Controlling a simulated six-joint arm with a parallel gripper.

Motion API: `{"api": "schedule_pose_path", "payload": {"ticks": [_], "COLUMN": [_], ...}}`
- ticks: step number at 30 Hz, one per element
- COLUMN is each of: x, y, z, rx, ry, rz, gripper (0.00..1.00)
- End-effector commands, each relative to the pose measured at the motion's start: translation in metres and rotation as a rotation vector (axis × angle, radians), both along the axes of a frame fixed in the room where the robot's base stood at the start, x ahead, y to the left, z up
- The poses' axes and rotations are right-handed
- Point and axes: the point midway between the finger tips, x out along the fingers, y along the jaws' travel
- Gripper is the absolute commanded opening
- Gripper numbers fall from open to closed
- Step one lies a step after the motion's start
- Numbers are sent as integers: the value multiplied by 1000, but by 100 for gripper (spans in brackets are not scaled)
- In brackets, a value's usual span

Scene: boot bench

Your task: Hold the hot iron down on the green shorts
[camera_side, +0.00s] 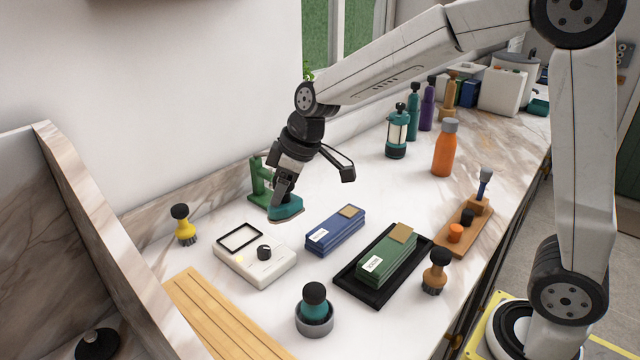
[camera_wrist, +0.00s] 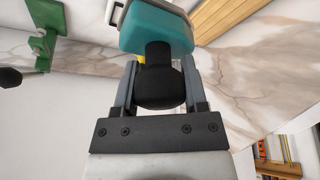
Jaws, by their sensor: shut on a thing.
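My gripper (camera_side: 284,188) is shut on the black handle of a teal iron (camera_side: 286,207), left of centre in the side view. The wrist view shows the black knob-like handle between the two fingers (camera_wrist: 157,92) and the teal body (camera_wrist: 157,30) beyond it. The iron is beside a green stand (camera_side: 259,180); whether it touches the worktop I cannot tell. The green shorts (camera_side: 386,262), a folded block with a white label and tan patch, lie in a black tray (camera_side: 345,287), to the right of and nearer than the iron.
A folded blue block (camera_side: 335,231) lies between iron and tray. A white box with a knob (camera_side: 254,262) stands in front of the iron. A teal-topped brush sits in a grey cup (camera_side: 314,318). A brown brush (camera_side: 435,272) stands right of the tray. Bottles line the back.

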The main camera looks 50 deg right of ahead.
Motion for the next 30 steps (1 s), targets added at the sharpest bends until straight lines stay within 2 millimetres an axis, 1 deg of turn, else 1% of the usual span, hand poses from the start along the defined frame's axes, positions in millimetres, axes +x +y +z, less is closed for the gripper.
{"api": "schedule_pose_path", "payload": {"ticks": [14,19,23,26,30], "x": [1,-1,-5,-11,-24], "y": [0,-9,-26,-45,-77], "z": [1,-1,-5,-9,-16], "rx": [0,-2,-5,-9,-14], "ry": [-2,0,5,10,16], "rz": [0,-2,-4,-5,-6], "gripper": [0,0,0,0,0]}}
